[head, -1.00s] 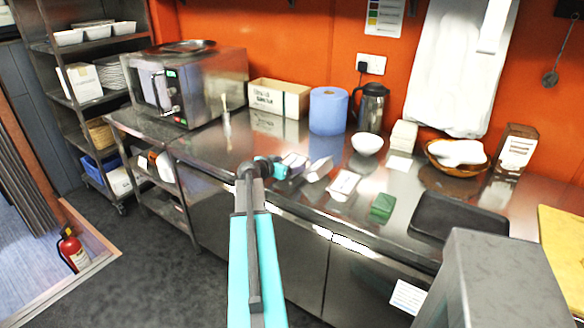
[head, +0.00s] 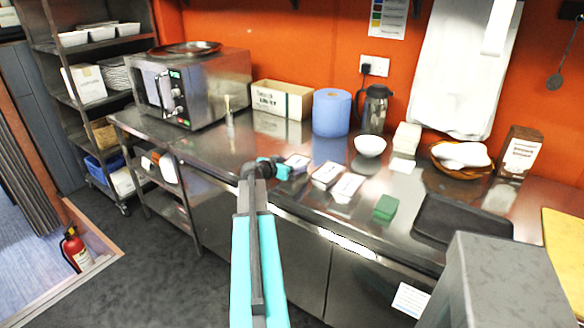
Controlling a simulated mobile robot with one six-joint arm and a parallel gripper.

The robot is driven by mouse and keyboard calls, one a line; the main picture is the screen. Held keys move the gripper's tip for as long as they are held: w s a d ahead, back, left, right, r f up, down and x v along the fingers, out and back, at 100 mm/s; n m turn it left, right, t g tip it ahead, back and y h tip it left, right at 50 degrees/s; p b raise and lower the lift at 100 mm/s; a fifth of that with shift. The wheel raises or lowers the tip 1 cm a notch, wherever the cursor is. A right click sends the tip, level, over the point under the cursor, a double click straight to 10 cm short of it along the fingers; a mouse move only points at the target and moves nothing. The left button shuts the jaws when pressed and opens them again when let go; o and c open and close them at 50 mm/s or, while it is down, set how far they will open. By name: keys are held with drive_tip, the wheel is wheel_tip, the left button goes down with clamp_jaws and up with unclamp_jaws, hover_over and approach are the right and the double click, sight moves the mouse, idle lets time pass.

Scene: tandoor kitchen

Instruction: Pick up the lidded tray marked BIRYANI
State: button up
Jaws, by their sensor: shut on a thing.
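Three small silver trays with pale printed lids are near the counter's front edge in the head view. The left one (head: 298,162) is right at the end of my gripper (head: 287,167), which is shut on it. The middle tray (head: 327,174) and the right tray (head: 347,187) are on the counter to the right, apart from the gripper. The lid print is too small to read, so I cannot tell which is marked BIRYANI. My fingertips are small and partly hidden. I cannot tell whether the held tray touches the counter.
The steel counter (head: 310,210) carries a white bowl (head: 370,146), a blue paper roll (head: 331,112), a green block (head: 385,207) and a black tray (head: 462,222). A steel oven (head: 190,85) stands at left. A grey block (head: 500,285) fills the lower right.

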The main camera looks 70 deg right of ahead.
wheel_tip(320, 180, up, 10)
drive_tip(key=b, duration=0.2)
idle(0.5)
